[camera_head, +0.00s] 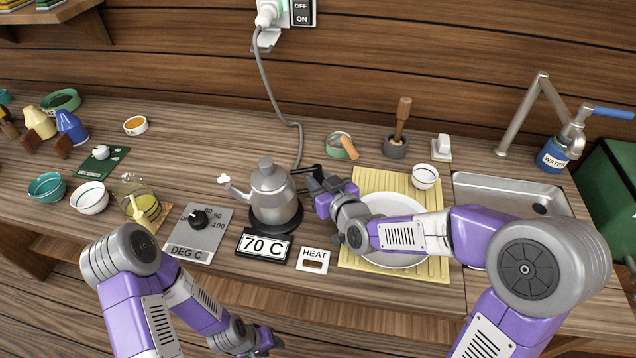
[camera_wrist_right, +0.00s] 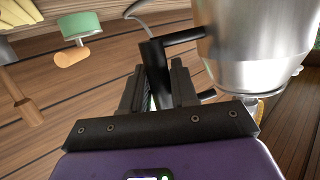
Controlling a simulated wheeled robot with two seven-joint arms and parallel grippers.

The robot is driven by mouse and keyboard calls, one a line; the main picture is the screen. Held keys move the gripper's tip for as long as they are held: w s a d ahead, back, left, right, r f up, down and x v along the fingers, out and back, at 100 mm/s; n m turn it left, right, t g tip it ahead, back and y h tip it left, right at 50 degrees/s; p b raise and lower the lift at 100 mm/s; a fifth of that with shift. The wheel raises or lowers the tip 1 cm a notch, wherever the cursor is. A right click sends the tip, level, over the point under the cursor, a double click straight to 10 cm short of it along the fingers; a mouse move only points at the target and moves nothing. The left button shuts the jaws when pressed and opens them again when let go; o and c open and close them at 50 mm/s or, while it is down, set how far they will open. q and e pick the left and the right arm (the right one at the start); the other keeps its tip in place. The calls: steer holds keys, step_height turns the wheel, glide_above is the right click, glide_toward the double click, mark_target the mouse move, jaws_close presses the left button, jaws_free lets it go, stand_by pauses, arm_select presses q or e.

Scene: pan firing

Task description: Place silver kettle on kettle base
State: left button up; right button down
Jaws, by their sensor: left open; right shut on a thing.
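The silver kettle (camera_head: 272,192) stands about upright over the round black kettle base (camera_head: 285,227) in the head view, spout to the left. I cannot tell whether it touches the base. My right gripper (camera_head: 316,180) is shut on the kettle's black handle, on the kettle's right side. In the right wrist view, the kettle's metal body (camera_wrist_right: 260,40) fills the upper right and its black handle (camera_wrist_right: 158,70) lies between the fingers. My left gripper (camera_head: 264,343) is open and empty, low in front of the counter.
A grey dial panel (camera_head: 196,232) is left of the base; a 70 C display (camera_head: 263,245) and HEAT switch (camera_head: 313,260) are in front. A white plate (camera_head: 385,258) on a bamboo mat (camera_head: 440,272) lies right, under my right arm. A cord runs behind the kettle.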

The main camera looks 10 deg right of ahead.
steer(key=c, duration=0.9)
jaws_free()
steer(key=shift+o, duration=0.2)
steer(key=p+v, duration=0.1)
steer(key=v, duration=0.5)
steer(key=shift+s+d+r, duration=0.1)
steer(key=shift+s+r, duration=0.1)
steer(key=shift+b+v, duration=2.35)
steer(key=shift+v, duration=0.4)
